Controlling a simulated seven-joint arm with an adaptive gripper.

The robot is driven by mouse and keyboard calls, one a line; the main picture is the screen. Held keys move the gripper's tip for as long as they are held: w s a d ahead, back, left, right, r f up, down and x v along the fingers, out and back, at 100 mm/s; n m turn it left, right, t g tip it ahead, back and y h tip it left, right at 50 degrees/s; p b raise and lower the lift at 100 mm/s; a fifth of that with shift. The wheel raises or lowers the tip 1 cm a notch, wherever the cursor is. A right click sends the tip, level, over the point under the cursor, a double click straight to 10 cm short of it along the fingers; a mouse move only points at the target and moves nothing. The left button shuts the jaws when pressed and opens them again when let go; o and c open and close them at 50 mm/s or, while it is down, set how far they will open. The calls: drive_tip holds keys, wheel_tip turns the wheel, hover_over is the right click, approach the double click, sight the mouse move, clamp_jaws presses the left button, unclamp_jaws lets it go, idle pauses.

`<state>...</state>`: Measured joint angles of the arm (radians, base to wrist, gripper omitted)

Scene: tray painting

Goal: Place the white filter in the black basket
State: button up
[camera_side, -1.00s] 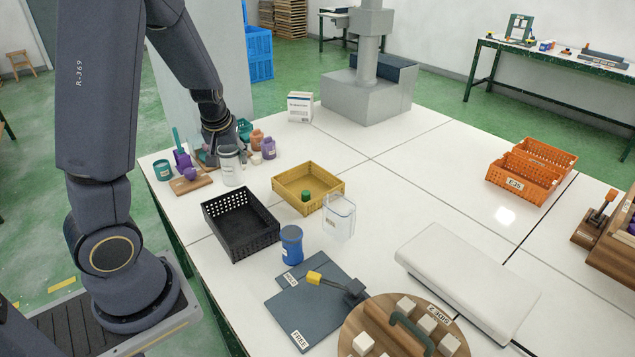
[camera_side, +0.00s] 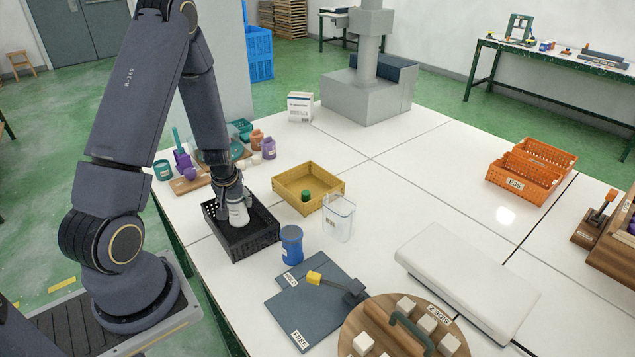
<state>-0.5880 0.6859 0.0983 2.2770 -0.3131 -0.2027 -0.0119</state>
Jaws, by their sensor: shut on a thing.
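The white filter (camera_side: 238,215) is a pale upright cylinder. My gripper (camera_side: 233,193) is shut on its upper part, from above. The filter is over or inside the black basket (camera_side: 262,241), within its rim as seen from the side camera. I cannot tell whether its base touches the basket floor. The basket is an open, perforated box near the table's left edge, and no other item shows in it. My gripper and the filter hide part of its inside.
A yellow crate (camera_side: 334,185) holding a green item (camera_side: 306,196) stands behind to the right. A blue jar (camera_side: 291,246) and a clear container (camera_side: 339,219) are right of the basket. Several small jars and a wooden board (camera_side: 190,185) lie behind.

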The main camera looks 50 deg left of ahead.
sight(237, 209)
drive_tip(key=shift+f, duration=1.5)
drive_tip(key=shift+f, duration=0.15)
drive_tip(key=o, duration=1.3)
drive_tip(key=shift+c, duration=0.2)
drive_tip(key=v, duration=1.2)
drive_tip(key=w+d+r+m+t+h, duration=0.1)
drive_tip(key=w+d+r+m+h, duration=0.15)
drive_tip(key=d+r, duration=0.4)
drive_tip(key=w+d+r+m+t+h, duration=0.1)
drive_tip(key=d+r+m+t, duration=0.15)
drive_tip(key=d+r, duration=0.4)
drive_tip(key=s+d+r+m, duration=0.6)
drive_tip(key=s+d+r, duration=0.2)
drive_tip(key=s+d, duration=0.1)
drive_tip(key=shift+s+r, duration=0.15)
drive_tip(key=shift+r, duration=0.15)
